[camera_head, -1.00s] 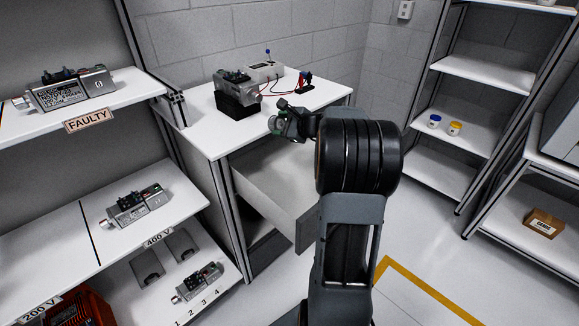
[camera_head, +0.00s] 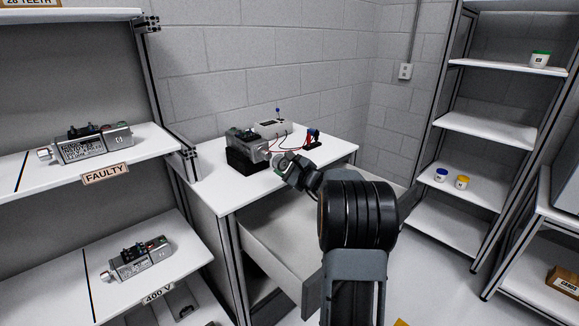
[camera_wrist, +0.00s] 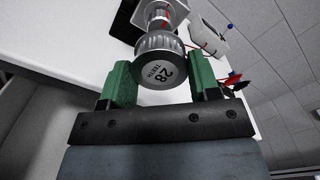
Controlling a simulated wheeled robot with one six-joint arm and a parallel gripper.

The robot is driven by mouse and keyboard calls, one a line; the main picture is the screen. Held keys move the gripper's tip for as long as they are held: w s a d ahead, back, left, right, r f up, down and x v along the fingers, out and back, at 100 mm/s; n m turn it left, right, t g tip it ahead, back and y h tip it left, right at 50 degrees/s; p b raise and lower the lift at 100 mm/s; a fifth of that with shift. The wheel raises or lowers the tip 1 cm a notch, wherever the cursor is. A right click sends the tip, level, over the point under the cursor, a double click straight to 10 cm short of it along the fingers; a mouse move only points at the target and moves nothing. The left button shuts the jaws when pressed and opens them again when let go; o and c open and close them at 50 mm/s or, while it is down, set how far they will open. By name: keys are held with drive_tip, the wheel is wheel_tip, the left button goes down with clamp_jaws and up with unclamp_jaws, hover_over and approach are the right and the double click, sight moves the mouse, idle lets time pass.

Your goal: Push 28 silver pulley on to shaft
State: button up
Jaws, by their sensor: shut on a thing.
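The silver toothed pulley (camera_wrist: 161,62), marked 28 on its end face, sits between the green fingers of my gripper (camera_wrist: 162,84) in the wrist view. My gripper (camera_head: 282,162) is shut on it. Right beyond the pulley, in line with it, is the silver front of the servo motor (camera_wrist: 158,12). The wrist view does not clearly show whether the pulley is on the shaft. In the head view the servo motor (camera_head: 247,143) rests on a black block (camera_head: 246,161) on the white table, just left of my gripper. The shaft itself is hidden.
The white table (camera_head: 213,186) also holds a light box (camera_head: 273,128) with a blue-tipped switch and red wires, plus red and blue clips (camera_head: 312,138). An open drawer (camera_head: 270,238) juts out below. Shelves with other servos (camera_head: 90,144) stand at left.

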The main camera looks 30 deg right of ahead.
drive_tip(key=shift+w+a+p, duration=0.2)
drive_tip(key=shift+w+p, duration=0.2)
drive_tip(key=shift+w, duration=0.55)
drive_tip(key=shift+w+a+p, duration=0.15)
drive_tip(key=shift+w+p, duration=0.25)
drive_tip(key=shift+w, duration=0.5)
drive_tip(key=shift+w+a+b, duration=0.1)
drive_tip(key=shift+w+b, duration=0.25)
drive_tip(key=shift+w, duration=0.15)
drive_tip(key=o, duration=1.1)
drive_tip(key=shift+c, duration=0.3)
drive_tip(key=shift+s, duration=0.2)
drive_tip(key=shift+s+d+b, duration=0.25)
drive_tip(key=shift+s+b, duration=0.7)
drive_tip(key=shift+s, duration=0.15)
